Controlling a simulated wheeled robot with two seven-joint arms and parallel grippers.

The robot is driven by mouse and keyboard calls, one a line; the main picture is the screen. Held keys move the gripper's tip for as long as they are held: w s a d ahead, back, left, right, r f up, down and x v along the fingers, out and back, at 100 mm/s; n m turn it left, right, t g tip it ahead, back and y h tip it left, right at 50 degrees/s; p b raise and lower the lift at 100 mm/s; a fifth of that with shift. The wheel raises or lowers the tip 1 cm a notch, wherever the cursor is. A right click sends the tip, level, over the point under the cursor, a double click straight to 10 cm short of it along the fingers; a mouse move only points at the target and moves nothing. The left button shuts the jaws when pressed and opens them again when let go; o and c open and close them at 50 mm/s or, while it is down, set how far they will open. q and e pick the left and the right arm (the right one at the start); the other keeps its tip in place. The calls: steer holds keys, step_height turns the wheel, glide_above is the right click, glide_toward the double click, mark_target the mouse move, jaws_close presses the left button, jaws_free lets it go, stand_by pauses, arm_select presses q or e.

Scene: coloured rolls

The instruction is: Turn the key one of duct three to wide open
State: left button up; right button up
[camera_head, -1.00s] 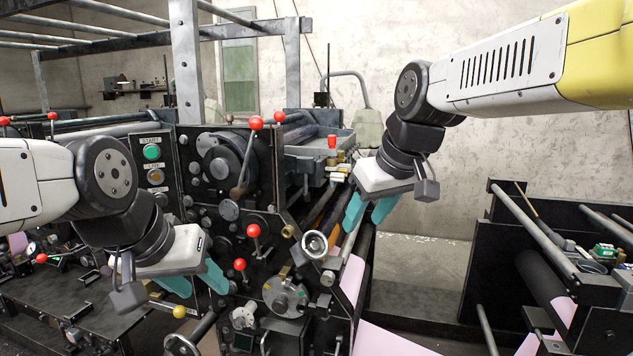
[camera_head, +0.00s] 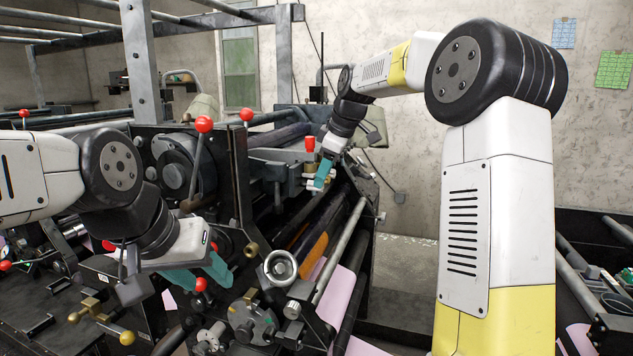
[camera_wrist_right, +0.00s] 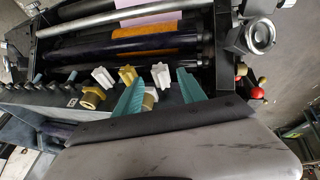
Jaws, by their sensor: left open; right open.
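In the right wrist view, three small star-shaped keys stand along the duct edge: a white key (camera_wrist_right: 103,77), a yellow key (camera_wrist_right: 127,75) and another white key (camera_wrist_right: 161,75). No label shows which is key one of duct three. My right gripper (camera_head: 323,176) reaches the far end of the press. Its teal fingers (camera_wrist_right: 161,84) are open, with the right-hand white key showing between their tips and the yellow key beside the left tip; contact cannot be told. A brass fitting (camera_wrist_right: 149,101) shows between the fingers. My left gripper (camera_head: 207,272) is open and empty before the press front.
A row of dark knobs (camera_wrist_right: 45,92) runs left of the keys. Rollers (camera_head: 342,240) and pink paper (camera_head: 341,293) lie below. Red-knobbed levers (camera_head: 204,125) and a silver handwheel (camera_head: 280,266) stand out from the press side. A red knob (camera_head: 310,144) stands near my right gripper.

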steer(key=shift+x, duration=1.5)
jaws_close()
steer(key=g, duration=0.1)
steer(key=g+y, duration=0.1)
steer(key=shift+w+d+m+g, duration=0.1)
steer(key=shift+w+m+g, duration=0.2)
steer(key=shift+m, duration=0.1)
steer(key=shift+w+d+m+g+y, duration=0.15)
steer(key=shift+g+y, duration=0.25)
steer(key=shift+g, duration=0.45)
steer(key=shift+w+a+m+g+y, duration=0.15)
steer(key=shift+g+y, duration=0.25)
steer(key=shift+g, duration=0.45)
steer(key=shift+s+d, duration=0.1)
